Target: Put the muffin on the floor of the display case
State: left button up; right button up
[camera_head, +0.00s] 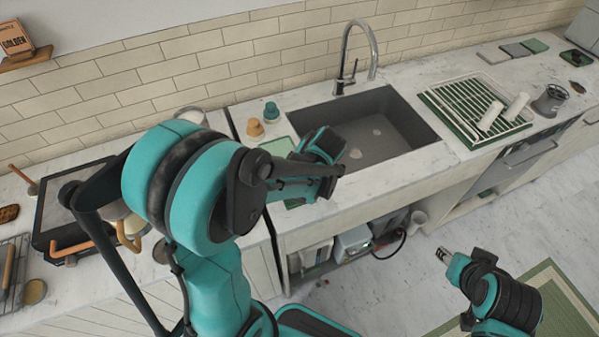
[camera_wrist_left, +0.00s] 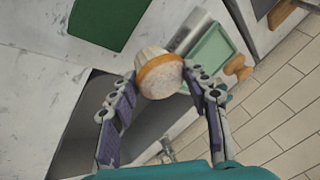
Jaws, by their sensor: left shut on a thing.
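My left gripper (camera_head: 330,160) hangs over the counter at the left edge of the sink. In the left wrist view its fingers (camera_wrist_left: 160,92) are closed around the muffin (camera_wrist_left: 161,78), which has a pale top and a tan-orange edge. The muffin sits between the fingertips, above the counter. In the head view the muffin is hidden by the gripper and arm. My right gripper (camera_head: 443,255) is low at the right, over the floor and away from the counter; its jaw opening is too small to judge. I cannot make out the display case in either view.
The grey sink (camera_head: 375,130) with a tall faucet (camera_head: 345,60) is close to my left gripper. A green tray (camera_wrist_left: 212,50) lies beside it. Two small knobbed items (camera_head: 255,128) stand behind. A drying rack (camera_head: 470,105) stands right of the sink, and a black-framed appliance (camera_head: 60,205) at the left.

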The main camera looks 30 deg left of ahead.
pick_arm(q)
jog(key=shift+w+a+f, duration=0.1)
jog(key=shift+a+f, duration=0.1)
jog(key=shift+a, duration=0.1)
jog(key=shift+f, duration=0.2)
notch_tip(320, 180, down, 4)
jog(key=shift+r+b, duration=0.15)
jog(key=shift+b, duration=0.65)
jog(key=shift+r, duration=0.1)
jog(key=o, duration=1.3)
jog(key=shift+f, duration=0.2)
jog(key=shift+c, duration=0.2)
